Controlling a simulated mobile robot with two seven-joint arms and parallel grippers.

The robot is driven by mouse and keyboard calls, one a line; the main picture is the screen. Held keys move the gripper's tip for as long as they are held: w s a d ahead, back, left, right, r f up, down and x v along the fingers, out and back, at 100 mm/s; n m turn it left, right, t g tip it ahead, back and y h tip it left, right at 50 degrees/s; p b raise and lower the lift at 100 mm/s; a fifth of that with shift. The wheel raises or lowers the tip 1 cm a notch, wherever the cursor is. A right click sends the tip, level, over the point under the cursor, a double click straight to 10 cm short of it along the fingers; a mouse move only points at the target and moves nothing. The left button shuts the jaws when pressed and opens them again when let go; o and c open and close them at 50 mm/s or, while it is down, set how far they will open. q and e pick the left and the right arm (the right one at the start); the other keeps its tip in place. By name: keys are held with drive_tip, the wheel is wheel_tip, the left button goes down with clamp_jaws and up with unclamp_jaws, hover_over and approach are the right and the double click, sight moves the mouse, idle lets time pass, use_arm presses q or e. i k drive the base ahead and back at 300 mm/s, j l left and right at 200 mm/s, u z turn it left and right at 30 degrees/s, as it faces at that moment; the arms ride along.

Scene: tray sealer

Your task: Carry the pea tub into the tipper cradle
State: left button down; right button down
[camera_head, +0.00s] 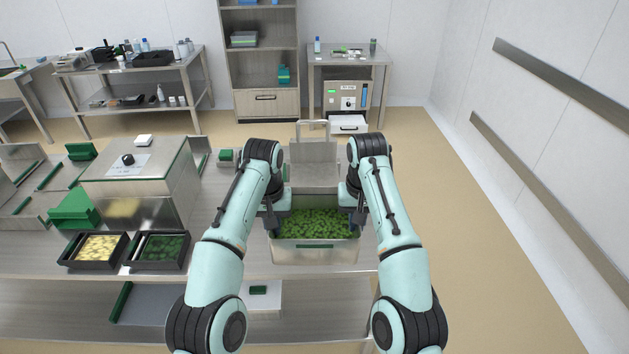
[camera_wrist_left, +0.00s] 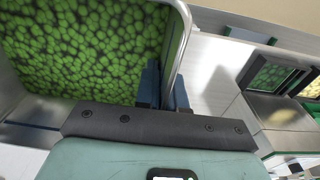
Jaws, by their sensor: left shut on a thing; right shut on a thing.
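The pea tub (camera_head: 314,253) is a pale grey, open box full of green peas. It is in the middle of the head view, in front of a metal frame that looks like the tipper cradle (camera_head: 313,152). My left gripper (camera_head: 276,222) is shut on the tub's left wall, and the left wrist view shows its dark fingers (camera_wrist_left: 167,88) astride the rim beside the peas (camera_wrist_left: 85,45). My right gripper (camera_head: 356,222) is shut on the tub's right side, its fingertips partly hidden. I cannot tell whether the tub touches the bench or the cradle.
The sealer machine (camera_head: 140,185) stands on the bench at left. In front of it are a black tray with pale yellow contents (camera_head: 97,248) and one with dark green contents (camera_head: 160,249). A small green block (camera_head: 259,290) lies in front of the tub. Floor at right is clear.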

sight(314, 178)
drive_tip(key=i, duration=1)
